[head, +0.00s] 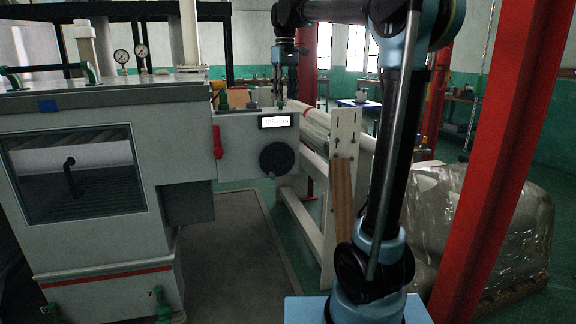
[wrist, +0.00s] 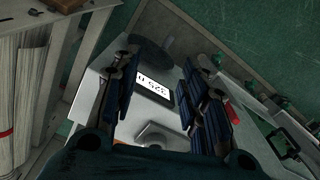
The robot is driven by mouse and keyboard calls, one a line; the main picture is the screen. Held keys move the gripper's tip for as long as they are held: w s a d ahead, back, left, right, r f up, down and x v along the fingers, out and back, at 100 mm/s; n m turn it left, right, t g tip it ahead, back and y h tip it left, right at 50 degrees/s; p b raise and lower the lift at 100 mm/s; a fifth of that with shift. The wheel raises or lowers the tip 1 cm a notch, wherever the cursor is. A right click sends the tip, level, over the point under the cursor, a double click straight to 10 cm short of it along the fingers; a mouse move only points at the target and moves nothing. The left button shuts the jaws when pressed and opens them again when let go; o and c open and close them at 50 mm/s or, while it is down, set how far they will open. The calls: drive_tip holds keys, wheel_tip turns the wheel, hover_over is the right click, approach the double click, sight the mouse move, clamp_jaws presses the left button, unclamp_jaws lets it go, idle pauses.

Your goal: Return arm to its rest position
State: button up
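My gripper (head: 279,88) hangs fingers down at the end of my arm, above the top edge of the pale machine panel (head: 230,150) in the head view. In the wrist view my gripper (wrist: 160,75) has its two dark blue fingers spread apart, with nothing held between them. Beyond the gap between the fingers shows the lit display (wrist: 154,90) on the panel. The display also shows in the head view (head: 276,121), just below my fingertips. I cannot tell whether the fingertips touch the panel's top. My arm arches up and over from the right.
A black handwheel (head: 277,158) and a red lever (head: 217,140) are on the panel. A slotted upright plate (head: 345,135) and a roller frame (head: 305,215) stand right of it. A red post (head: 500,165) and wrapped goods (head: 525,225) are at the right.

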drive_tip(key=s+d+f+m, duration=0.2)
drive_tip(key=s+d+f, duration=0.4)
drive_tip(key=s+f, duration=0.4)
drive_tip(key=s+d+f+m+t, duration=0.1)
drive_tip(key=s+d+f, duration=0.6)
drive_tip(key=f, duration=0.8)
drive_tip(key=s+d+f+m+t, duration=0.1)
drive_tip(key=s+d+f+m, duration=0.3)
drive_tip(key=s+f, duration=0.8)
drive_tip(key=s+d, duration=0.2)
drive_tip(key=shift+d+f, duration=0.3)
drive_tip(key=shift+w+f, duration=0.2)
drive_tip(key=shift+w, duration=0.25)
